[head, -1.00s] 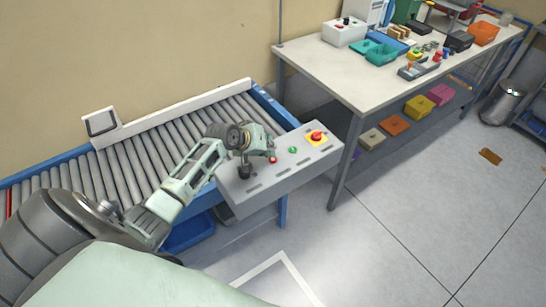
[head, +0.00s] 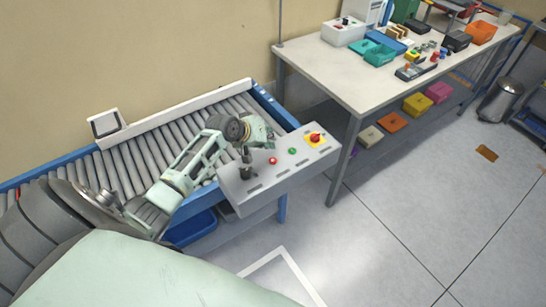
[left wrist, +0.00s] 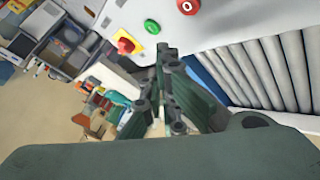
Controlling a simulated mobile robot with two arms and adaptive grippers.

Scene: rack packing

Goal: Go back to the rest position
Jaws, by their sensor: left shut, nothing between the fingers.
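My left gripper (head: 270,143) is shut and empty. It hangs above the back edge of the grey control box (head: 262,190), at the end of the roller conveyor (head: 178,128). A red button (head: 272,160) and a green button (head: 292,151) are just in front of it and uncovered. In the left wrist view the shut fingers (left wrist: 168,52) point toward the panel, with the green button (left wrist: 151,26) and the red button (left wrist: 187,6) beyond them. My right gripper is not in view.
A red knob on a yellow plate (head: 315,139) and a black joystick (head: 246,170) stand on the box. A white worktable (head: 345,75) with bins and tools is at the back right. The grey floor (head: 385,220) in front is clear.

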